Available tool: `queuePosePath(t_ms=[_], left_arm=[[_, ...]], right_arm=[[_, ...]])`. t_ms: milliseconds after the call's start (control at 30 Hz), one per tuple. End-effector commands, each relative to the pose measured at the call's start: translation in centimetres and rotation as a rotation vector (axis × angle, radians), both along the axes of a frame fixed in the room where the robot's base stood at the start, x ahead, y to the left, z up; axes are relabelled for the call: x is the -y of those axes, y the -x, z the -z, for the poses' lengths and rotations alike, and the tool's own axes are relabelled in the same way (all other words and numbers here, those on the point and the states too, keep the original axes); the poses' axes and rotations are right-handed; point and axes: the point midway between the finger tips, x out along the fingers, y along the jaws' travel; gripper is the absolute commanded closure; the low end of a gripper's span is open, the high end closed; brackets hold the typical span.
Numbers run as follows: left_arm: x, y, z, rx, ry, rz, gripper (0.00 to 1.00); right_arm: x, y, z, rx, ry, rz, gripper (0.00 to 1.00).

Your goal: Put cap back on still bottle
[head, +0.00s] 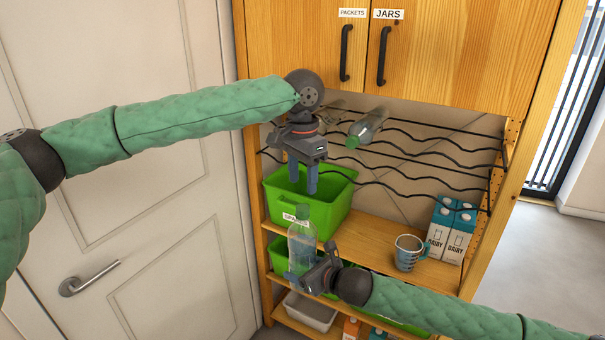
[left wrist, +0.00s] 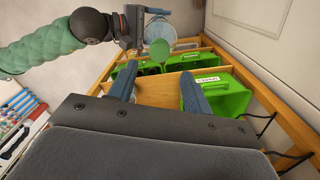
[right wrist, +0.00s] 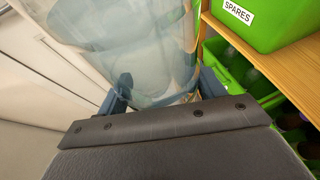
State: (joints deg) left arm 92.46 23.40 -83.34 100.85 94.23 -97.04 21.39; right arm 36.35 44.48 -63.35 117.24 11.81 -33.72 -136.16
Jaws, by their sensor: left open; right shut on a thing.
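A clear bottle (head: 301,245) stands upright in my right gripper (head: 297,280), which is shut on its lower part. A green cap (head: 302,211) sits on top of the bottle; whether it is screwed tight cannot be told. The left wrist view shows the cap from above as a green disc (left wrist: 159,50). My left gripper (head: 303,190) is open and empty, fingers pointing down, just above the cap and apart from it. In the right wrist view the bottle's clear body (right wrist: 150,50) fills the space between the fingers; its cap is out of that view.
Another clear bottle with a green cap (head: 364,128) lies on the black wavy wire rack. A green bin (head: 335,212), a measuring cup (head: 408,253) and dairy cartons (head: 450,230) stand on the wooden shelf behind. A white door (head: 120,200) is at left.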

Motion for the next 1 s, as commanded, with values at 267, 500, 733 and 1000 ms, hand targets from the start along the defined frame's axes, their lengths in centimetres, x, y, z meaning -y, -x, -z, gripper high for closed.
queuePosePath(t_ms=[267,500,733,1000], left_arm=[[0.0,0.1,3.8,-0.002,-0.001,0.000,0.51],[0.0,0.1,6.4,-0.001,-0.001,0.000,0.51],[0.0,0.1,7.2,0.000,0.000,0.000,0.51],[0.0,0.1,7.2,0.000,0.000,0.000,0.58]], right_arm=[[0.0,0.0,-0.2,0.002,-0.001,0.000,0.95],[0.0,0.0,-0.2,0.002,-0.001,0.000,0.95],[0.0,0.0,-0.2,0.002,-0.001,0.000,0.95],[0.0,0.0,-0.2,0.002,-0.001,0.000,0.95]])
